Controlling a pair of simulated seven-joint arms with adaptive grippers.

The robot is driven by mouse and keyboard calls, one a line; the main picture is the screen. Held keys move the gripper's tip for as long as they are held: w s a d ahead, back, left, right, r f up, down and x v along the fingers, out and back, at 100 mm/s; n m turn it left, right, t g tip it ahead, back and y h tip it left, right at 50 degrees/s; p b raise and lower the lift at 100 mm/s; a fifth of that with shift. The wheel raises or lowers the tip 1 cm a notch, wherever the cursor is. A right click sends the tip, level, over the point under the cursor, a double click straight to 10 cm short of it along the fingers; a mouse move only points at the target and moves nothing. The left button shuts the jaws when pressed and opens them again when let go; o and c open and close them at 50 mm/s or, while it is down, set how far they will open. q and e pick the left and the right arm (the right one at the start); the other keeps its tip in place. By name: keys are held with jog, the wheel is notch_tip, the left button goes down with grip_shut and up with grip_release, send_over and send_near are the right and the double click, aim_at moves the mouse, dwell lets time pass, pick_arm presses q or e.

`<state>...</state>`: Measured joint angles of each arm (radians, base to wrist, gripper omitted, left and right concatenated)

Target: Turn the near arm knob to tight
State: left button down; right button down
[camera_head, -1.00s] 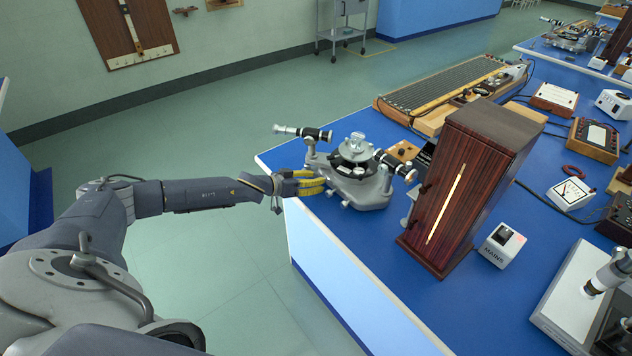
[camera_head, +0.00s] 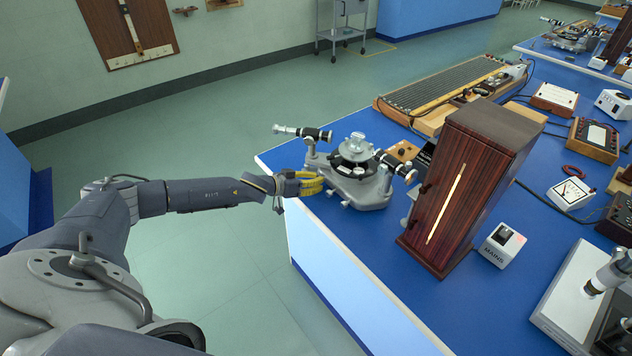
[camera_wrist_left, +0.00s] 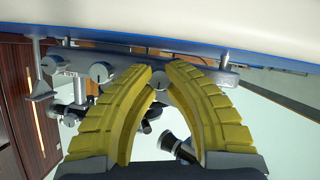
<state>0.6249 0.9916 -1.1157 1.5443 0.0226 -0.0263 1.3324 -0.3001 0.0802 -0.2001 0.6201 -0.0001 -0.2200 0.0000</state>
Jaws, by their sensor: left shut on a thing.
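The grey spectrometer (camera_head: 372,192) stands on the near left corner of the blue bench, with a black centre and two telescope-like tubes. My left gripper (camera_head: 322,184) reaches it from the left, at the side of its base. In the left wrist view, the yellow fingers of my left gripper (camera_wrist_left: 168,74) close around a small grey round knob (camera_wrist_left: 157,81), shut on it. A second grey knob (camera_wrist_left: 100,72) sits to the left of the fingers, apart from them. Whether either knob is tight cannot be told. My right gripper is not in view.
A tall dark wooden cabinet (camera_head: 465,190) with a bright slit stands right of the spectrometer. A white mains box (camera_head: 501,246) is beside it. A long ruled apparatus (camera_head: 450,88) lies behind. Open floor (camera_head: 230,265) is left of the bench.

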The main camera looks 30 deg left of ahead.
pick_arm(q)
jog(key=shift+r, duration=0.1)
jog(key=shift+d+m+t+y, duration=0.1)
jog(key=shift+m+t+y, duration=0.3)
jog(key=shift+m+y, duration=0.6)
jog(key=shift+r+m+t+y, duration=0.1)
jog(key=shift+m+t+y, duration=0.25)
jog(key=shift+m, duration=0.85)
jog(key=c, duration=1.5)
grip_release()
jog(key=shift+c, duration=0.2)
jog(key=shift+s, duration=0.1)
jog(key=shift+s, duration=0.2)
jog(key=v, duration=1.1)
jog(key=shift+s, duration=0.2)
